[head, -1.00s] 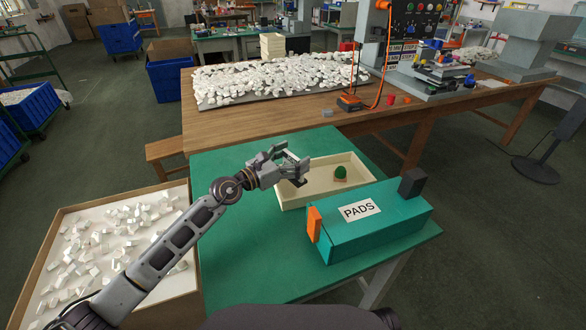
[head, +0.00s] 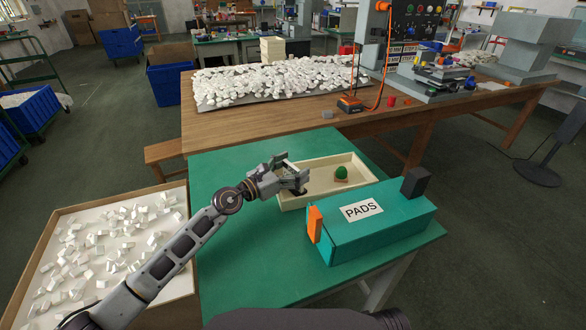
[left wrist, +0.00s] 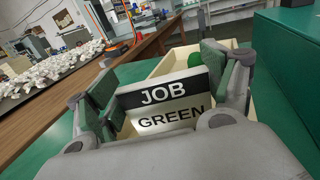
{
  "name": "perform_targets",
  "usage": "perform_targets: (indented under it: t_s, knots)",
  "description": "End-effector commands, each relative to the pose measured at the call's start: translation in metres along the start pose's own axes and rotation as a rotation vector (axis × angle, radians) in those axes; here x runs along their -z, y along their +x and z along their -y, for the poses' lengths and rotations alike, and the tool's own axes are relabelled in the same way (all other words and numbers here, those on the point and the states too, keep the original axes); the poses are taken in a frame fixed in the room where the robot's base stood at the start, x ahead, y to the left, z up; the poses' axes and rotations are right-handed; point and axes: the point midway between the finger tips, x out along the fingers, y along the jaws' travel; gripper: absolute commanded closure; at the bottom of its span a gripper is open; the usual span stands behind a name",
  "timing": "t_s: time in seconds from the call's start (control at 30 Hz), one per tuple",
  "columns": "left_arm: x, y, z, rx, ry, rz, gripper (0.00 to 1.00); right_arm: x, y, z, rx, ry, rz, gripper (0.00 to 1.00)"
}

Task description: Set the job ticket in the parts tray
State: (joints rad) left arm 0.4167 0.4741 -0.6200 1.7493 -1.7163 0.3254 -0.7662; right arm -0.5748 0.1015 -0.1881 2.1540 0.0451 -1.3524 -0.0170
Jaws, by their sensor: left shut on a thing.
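The job ticket (left wrist: 166,103) is a white card with a black band, reading "JOB" and "GREEN" in the left wrist view. My left gripper (head: 298,182) is shut on it, with a finger at each side of the card. In the head view the gripper is over the left end of the parts tray (head: 352,159), a shallow cream tray on the green table. I cannot tell whether the ticket touches the tray floor. A green ball-like part on a small base (head: 341,172) sits in the tray. My right gripper is not in view.
A teal box labelled "PADS" (head: 385,228), with an orange piece and a black block, stands close in front of the tray. A box of white pieces (head: 100,245) is at left. The wooden bench (head: 240,118) behind holds many white parts and the printer.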

Motion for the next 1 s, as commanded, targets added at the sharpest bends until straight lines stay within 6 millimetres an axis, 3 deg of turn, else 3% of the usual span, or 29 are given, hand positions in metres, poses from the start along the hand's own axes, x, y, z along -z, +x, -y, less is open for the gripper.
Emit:
perform_targets:
  t_s: [0.13, 0.17, 0.3, 0.87, 1.0]
  knots:
    - [0.0031, 0.0000, 0.0000, 0.000, 0.000, 0.000, 0.43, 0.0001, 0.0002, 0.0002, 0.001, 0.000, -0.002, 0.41]
    - [0.0034, 0.0000, 0.0000, 0.000, -0.001, 0.000, 0.18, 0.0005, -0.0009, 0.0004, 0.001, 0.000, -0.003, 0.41]
    - [0.0028, 0.0000, 0.0000, 0.000, 0.000, 0.000, 0.00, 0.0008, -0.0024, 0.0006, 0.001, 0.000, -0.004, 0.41]
    - [-0.0004, 0.0000, 0.0001, 0.000, 0.000, 0.000, 0.00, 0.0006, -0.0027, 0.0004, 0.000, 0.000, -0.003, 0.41]
    - [0.0010, -0.0080, -0.0003, -0.001, -0.001, -0.001, 0.00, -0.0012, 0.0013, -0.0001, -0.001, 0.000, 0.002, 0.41]
